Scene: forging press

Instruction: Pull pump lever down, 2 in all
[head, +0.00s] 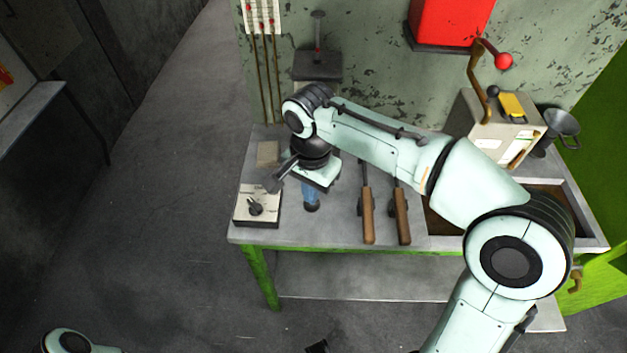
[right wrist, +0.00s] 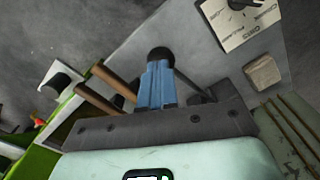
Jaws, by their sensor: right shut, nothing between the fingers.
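The pump lever's round black knob (head: 311,207) shows at the bench front, just below my right gripper (head: 311,190). In the right wrist view the knob (right wrist: 160,54) is at the tips of my blue fingers (right wrist: 156,84). The fingers are side by side and shut, with nothing between them. A thin dark rod (right wrist: 190,86) runs from near the knob toward the gripper body. The rest of the lever and its mount are hidden by my wrist and arm. I cannot tell whether the fingers touch the knob. My left gripper is not in view.
A switch box (head: 258,206) and a small beige block (head: 268,153) lie left of the gripper. Two wooden-handled tools (head: 368,215) lie right of it. A grey box (head: 500,125) and a red-knobbed crank (head: 490,80) are farther right. Open floor lies left.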

